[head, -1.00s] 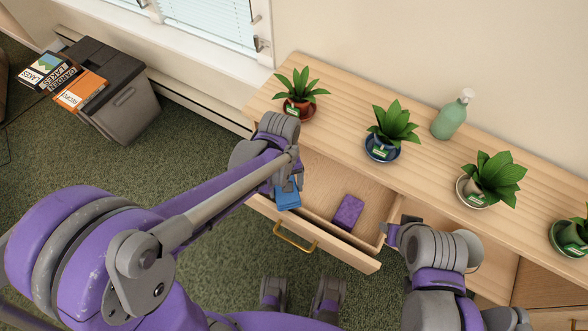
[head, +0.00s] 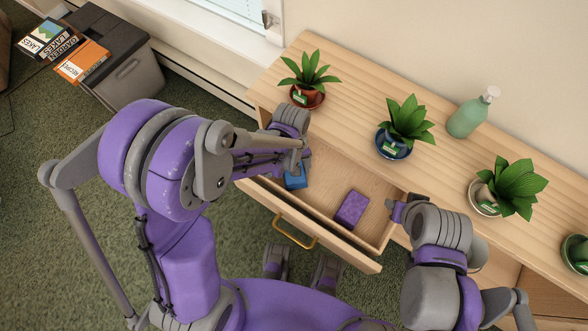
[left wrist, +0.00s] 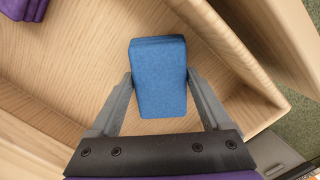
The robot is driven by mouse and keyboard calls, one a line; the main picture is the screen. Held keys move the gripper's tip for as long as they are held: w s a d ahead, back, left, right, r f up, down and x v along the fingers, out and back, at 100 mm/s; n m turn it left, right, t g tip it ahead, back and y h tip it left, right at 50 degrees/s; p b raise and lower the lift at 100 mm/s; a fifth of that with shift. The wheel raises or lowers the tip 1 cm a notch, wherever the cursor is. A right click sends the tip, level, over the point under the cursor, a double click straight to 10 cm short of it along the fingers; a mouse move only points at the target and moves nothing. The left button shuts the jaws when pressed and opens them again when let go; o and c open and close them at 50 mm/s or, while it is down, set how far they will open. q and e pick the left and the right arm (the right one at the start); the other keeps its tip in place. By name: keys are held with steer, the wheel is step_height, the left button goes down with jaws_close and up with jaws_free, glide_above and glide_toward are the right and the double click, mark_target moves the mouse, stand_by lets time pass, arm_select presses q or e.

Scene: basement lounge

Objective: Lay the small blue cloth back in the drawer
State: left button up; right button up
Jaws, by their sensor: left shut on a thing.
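The small blue cloth (left wrist: 159,75) is a folded block between the two fingers of my left gripper (left wrist: 160,90), which is shut on it. In the head view the blue cloth (head: 296,177) shows at the left end of the open drawer (head: 329,231), partly hidden by my left arm. The wrist view shows the drawer's wooden floor (left wrist: 75,60) below it; whether the cloth touches the floor I cannot tell. A purple folded cloth (head: 352,209) lies in the drawer to the right. My right gripper (head: 398,211) is near the drawer's right end; its jaws are unclear.
The drawer front has a brass handle (head: 292,234).

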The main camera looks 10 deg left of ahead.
arm_select(q)
steer(key=shift+f, duration=0.5)
steer(key=o, duration=1)
steer(key=shift+r, duration=0.15)
step_height(320, 180, up, 12)
steer(key=w+p, duration=0.1)
steer(key=p, duration=0.1)
steer(key=s+a+r+m+t, duration=0.5)
steer(key=s+a+t, duration=0.1)
steer(key=s+a, duration=0.2)
steer(key=shift+s+a+r+y, duration=0.2)
steer(key=shift+s+a+y, duration=0.1)
steer(key=shift+s, duration=0.35)
